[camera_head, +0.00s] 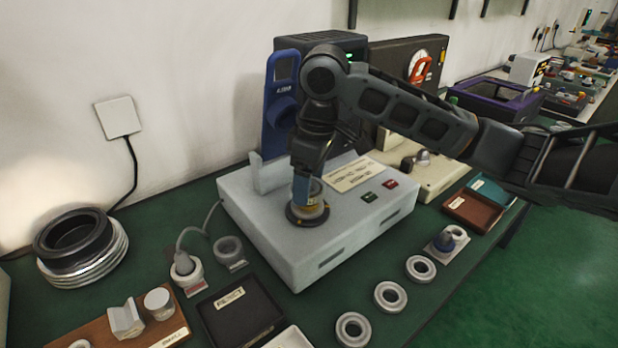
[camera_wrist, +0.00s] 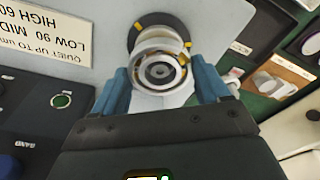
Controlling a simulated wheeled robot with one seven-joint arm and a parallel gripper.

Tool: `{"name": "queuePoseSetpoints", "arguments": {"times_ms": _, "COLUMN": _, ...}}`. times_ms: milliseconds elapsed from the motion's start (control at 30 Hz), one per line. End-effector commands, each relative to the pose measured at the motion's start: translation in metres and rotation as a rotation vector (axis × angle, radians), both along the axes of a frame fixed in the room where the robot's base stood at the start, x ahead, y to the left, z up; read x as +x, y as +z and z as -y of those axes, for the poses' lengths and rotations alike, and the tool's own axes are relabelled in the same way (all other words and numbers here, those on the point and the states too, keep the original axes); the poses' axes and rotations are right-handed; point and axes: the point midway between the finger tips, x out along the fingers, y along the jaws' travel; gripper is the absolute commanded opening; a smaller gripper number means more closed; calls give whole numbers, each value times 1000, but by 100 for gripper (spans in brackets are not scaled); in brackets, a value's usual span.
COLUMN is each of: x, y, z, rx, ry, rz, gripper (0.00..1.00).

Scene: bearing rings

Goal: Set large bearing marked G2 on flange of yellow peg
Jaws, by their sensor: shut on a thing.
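My gripper (camera_wrist: 162,88) points down over the pale grey box (camera_head: 262,232). Its blue fingers are shut on a metal bearing (camera_wrist: 160,71), one finger at each side. The bearing is over a dark round disc with yellow marks (camera_head: 295,216) on the box top; I cannot tell whether it touches it. A G2 mark cannot be read. Three similar bearing rings (camera_head: 421,268) (camera_head: 390,296) (camera_head: 352,328) lie along the bench's front edge.
A black tray (camera_head: 213,317) and a wooden board (camera_head: 108,342) with pale blocks are at the front left. A stack of large rings (camera_head: 95,258) is by the wall. Brown and teal trays (camera_head: 470,211) lie right. Machines stand behind the box.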

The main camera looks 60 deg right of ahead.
Motion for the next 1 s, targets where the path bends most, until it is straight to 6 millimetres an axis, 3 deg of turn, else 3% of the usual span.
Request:
{"name": "queuePoseSetpoints", "arguments": {"times_ms": 667, "x": 0, "y": -16, "z": 0, "rx": 0, "ry": 0, "rz": 1, "gripper": 30}}
{"name": "queuePoseSetpoints", "arguments": {"times_ms": 700, "x": 0, "y": -15, "z": 0, "rx": -1, "ry": 0, "rz": 1, "gripper": 78}}
{"name": "queuePoseSetpoints", "arguments": {"times_ms": 933, "x": 0, "y": -15, "z": 0, "rx": 0, "ry": 0, "rz": 1, "gripper": 100}}
{"name": "queuePoseSetpoints", "arguments": {"times_ms": 1000, "x": 0, "y": -15, "z": 0, "rx": 0, "ry": 0, "rz": 1, "gripper": 100}}
